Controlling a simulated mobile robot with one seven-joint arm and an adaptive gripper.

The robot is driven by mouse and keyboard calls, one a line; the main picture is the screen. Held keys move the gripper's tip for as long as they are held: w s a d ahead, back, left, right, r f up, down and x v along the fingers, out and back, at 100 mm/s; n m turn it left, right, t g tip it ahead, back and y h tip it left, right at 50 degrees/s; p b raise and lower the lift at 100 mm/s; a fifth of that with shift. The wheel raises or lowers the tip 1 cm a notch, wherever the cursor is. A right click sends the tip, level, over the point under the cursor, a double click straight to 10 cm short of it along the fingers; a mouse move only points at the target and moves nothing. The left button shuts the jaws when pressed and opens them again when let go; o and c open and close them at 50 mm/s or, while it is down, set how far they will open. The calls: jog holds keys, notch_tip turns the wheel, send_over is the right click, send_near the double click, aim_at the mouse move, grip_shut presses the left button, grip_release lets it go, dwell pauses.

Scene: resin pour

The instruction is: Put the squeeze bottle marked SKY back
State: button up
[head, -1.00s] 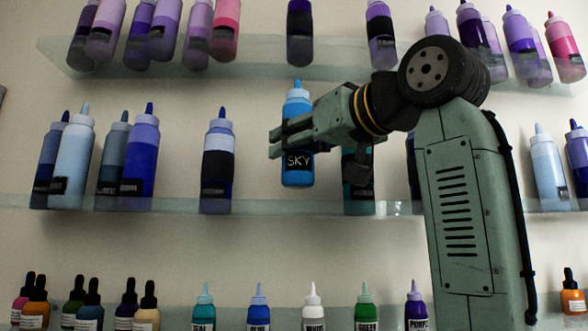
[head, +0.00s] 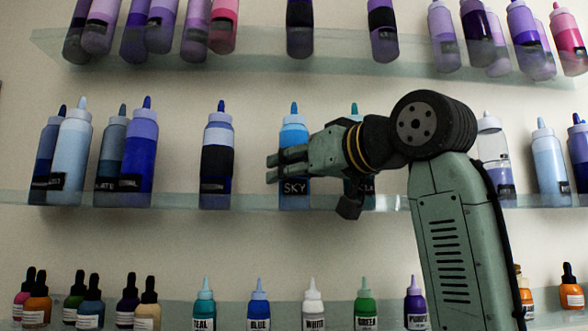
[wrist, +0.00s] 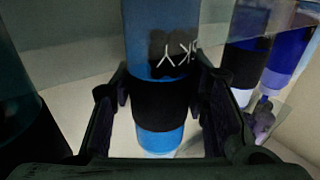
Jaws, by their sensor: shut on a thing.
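The squeeze bottle marked SKY (head: 293,140) is bright blue with a light blue cap and a dark label, upright at the middle shelf (head: 260,202). Its base is level with the neighbouring bottles' bases; whether it bears on the glass I cannot tell. My gripper (head: 272,168) reaches in from the right and is shut on the bottle around its dark band. In the wrist view the bottle (wrist: 160,140) stands between both fingers, its label partly readable. Part of its body is hidden by my gripper in the head view.
A dark blue bottle (head: 217,165) stands to the left with a gap between. A teal-capped bottle (head: 354,110) is close on the right, mostly hidden behind my gripper. The upper shelf (head: 260,68) holds purple bottles; small bottles, including a white one (head: 313,312), stand below.

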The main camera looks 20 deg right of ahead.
jog(key=o, duration=1.1)
jog(key=shift+r, duration=0.25)
jog(key=b+v, duration=0.3)
jog(key=v, duration=0.9)
jog(key=shift+f, duration=0.1)
